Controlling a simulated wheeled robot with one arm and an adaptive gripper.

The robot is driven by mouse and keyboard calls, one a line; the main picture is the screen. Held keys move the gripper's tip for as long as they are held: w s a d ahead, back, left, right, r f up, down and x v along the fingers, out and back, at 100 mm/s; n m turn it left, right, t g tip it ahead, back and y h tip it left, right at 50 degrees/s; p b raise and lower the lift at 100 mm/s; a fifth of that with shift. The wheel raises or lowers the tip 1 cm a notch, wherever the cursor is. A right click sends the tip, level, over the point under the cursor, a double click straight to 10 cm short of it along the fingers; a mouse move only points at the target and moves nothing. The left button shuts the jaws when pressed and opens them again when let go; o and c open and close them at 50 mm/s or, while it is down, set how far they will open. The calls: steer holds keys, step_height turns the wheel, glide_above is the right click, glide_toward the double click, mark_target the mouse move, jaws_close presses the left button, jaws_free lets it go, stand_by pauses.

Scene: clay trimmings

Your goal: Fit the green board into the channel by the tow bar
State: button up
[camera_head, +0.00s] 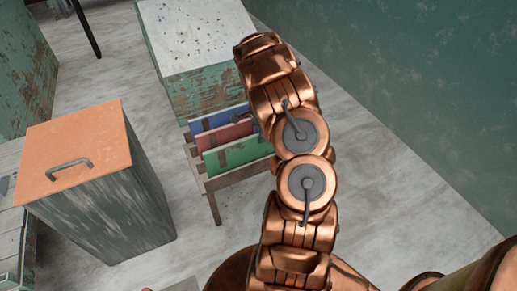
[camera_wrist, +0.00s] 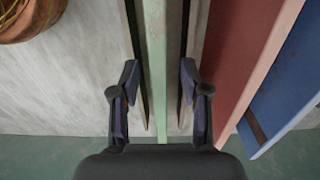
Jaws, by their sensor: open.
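The green board (camera_head: 238,153) stands on edge in the front place of a small wooden rack (camera_head: 228,179) in the head view. A red board (camera_head: 226,134) and a blue board (camera_head: 217,118) stand behind it. In the wrist view my gripper (camera_wrist: 159,72) is open, with one finger on each side of the thin upper edge of the green board (camera_wrist: 155,45). Gaps show between the fingers and the board. The red board (camera_wrist: 238,60) and blue board (camera_wrist: 293,85) are to the right. My arm hides the gripper and the rack's right end in the head view. I cannot make out the tow bar or its channel.
A worn cabinet (camera_head: 195,38) stands right behind the rack. A dark bin with an orange lid (camera_head: 65,140) and handle is to the left. The green wall (camera_head: 420,80) is on the right. Pale floor lies between.

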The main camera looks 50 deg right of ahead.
mark_target(258, 148)
step_height(258, 148, down, 3)
steer(key=shift+a+f, duration=0.1)
steer(key=shift+f, duration=0.05)
steer(key=shift+c, duration=0.3)
jaws_close()
stand_by(0.5)
